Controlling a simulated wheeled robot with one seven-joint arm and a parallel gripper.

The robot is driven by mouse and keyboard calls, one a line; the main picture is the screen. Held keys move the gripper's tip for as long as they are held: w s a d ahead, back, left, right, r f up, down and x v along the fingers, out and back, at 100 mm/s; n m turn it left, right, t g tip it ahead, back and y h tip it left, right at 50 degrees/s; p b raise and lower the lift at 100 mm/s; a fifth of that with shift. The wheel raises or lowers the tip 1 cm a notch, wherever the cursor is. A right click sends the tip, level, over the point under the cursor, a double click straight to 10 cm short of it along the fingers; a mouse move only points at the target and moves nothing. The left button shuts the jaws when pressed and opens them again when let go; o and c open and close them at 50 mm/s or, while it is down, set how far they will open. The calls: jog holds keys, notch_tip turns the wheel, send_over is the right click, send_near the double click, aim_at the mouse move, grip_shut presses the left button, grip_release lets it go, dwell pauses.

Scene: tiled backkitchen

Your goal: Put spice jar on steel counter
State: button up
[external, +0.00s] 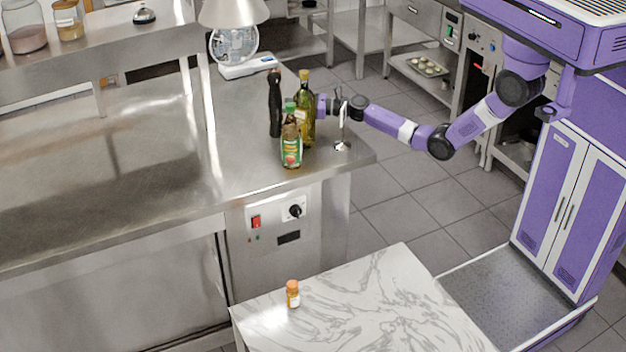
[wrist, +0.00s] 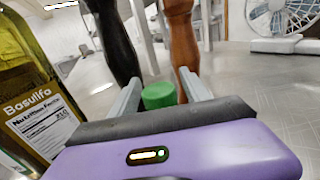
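The spice jar is a small jar with an orange lid and amber contents (external: 292,294). It stands upright on the marble-topped table (external: 390,300) in the external view, far from my gripper. The steel counter (external: 120,165) fills the left and middle. My gripper (external: 320,107) is over the counter's right end, close beside the bottles. In the wrist view my gripper (wrist: 160,88) has its two fingers apart, with a green cap (wrist: 159,95) showing between them and gaps on both sides. It holds nothing that I can see. The jar is not in the wrist view.
A green-capped bottle (external: 291,142), an oil bottle (external: 306,112) and a black mill (external: 275,105) cluster by my gripper. A brown mill (wrist: 183,40) stands beyond. The counter's left part is clear; jars (external: 24,28) stand on a shelf above.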

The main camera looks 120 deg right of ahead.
jog(key=shift+r, duration=0.2)
jog(key=p+v, duration=0.1)
jog(key=v, duration=1)
jog(key=shift+s+a, duration=0.25)
jog(key=shift+s, duration=0.2)
